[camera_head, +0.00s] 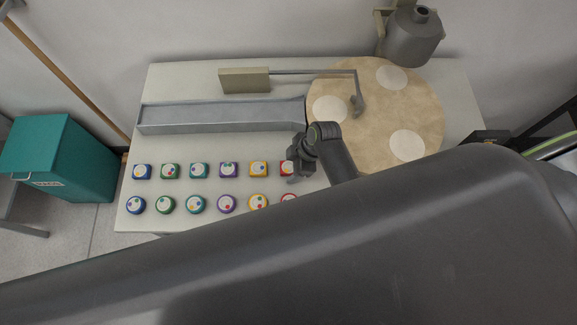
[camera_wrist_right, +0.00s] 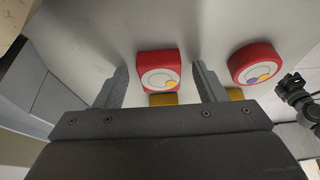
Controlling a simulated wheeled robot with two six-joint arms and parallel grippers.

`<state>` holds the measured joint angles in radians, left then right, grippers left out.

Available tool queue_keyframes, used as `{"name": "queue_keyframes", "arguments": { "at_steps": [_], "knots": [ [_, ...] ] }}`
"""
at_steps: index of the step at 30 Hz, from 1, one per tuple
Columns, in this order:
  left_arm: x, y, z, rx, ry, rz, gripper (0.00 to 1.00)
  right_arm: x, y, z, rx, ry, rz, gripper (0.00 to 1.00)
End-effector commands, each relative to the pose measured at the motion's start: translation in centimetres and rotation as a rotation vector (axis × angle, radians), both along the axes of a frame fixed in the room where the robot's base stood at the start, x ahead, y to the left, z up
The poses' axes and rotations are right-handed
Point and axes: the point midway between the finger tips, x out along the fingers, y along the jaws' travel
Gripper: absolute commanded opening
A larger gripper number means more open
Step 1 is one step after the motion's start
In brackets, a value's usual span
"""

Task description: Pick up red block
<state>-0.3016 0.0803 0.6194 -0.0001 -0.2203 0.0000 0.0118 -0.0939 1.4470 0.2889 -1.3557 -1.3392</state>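The red block (camera_wrist_right: 145,60) is square with a white round face carrying small coloured dots. In the right wrist view it lies between the two fingers of my right gripper (camera_wrist_right: 160,66), with a gap on each side. The fingers are open; how far they are above the table is hard to tell. In the head view the red block (camera_head: 285,168) is partly hidden by my right gripper (camera_head: 291,180), at the right end of the upper row. My left gripper cannot be made out.
A red round piece (camera_wrist_right: 255,62) lies beside the block. Several coloured square and round pieces, including a yellow square one (camera_head: 258,168), stand in two rows to the left. Behind are a grey channel (camera_head: 220,117) and a round tan disc (camera_head: 425,105). A teal bin (camera_head: 60,160) stands left.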

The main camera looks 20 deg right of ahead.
Motion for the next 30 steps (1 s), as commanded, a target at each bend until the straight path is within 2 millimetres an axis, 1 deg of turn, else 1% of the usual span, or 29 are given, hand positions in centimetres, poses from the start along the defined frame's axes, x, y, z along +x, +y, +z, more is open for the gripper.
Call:
{"name": "queue_keyframes", "arguments": {
  "at_steps": [1, 9, 11, 19, 23, 26, 30],
  "knots": [
    [0.0, 0.0, 0.0, 0.000, 0.000, 0.000, 0.36, 0.0, 0.0, 0.0, 0.000, 0.000, 0.000, 0.58],
    [0.0, 0.0, 0.0, 0.000, 0.000, 0.000, 0.36, 0.0, 0.0, 0.0, 0.000, 0.000, 0.000, 0.22],
    [0.1, 0.0, 0.0, 0.000, -0.001, 0.000, 0.36, 0.0, 0.0, 0.0, 0.001, 0.000, 0.000, 0.16],
    [0.1, 0.0, 0.0, 0.000, -0.002, 0.000, 0.36, 0.0, 0.0, 0.1, 0.001, -0.001, 0.000, 0.15],
    [0.2, 0.0, -0.1, 0.000, -0.002, 0.000, 0.36, 0.1, 0.0, 0.6, 0.001, -0.004, 0.000, 0.15],
    [0.2, 0.0, -0.2, 0.000, -0.002, 0.000, 0.36, 0.1, 0.0, 1.4, 0.001, -0.004, 0.001, 0.15],
    [0.2, 0.0, -0.4, 0.000, -0.003, 0.000, 0.36, 0.1, 0.1, 3.1, 0.003, -0.005, -0.001, 0.15]
  ]
}}
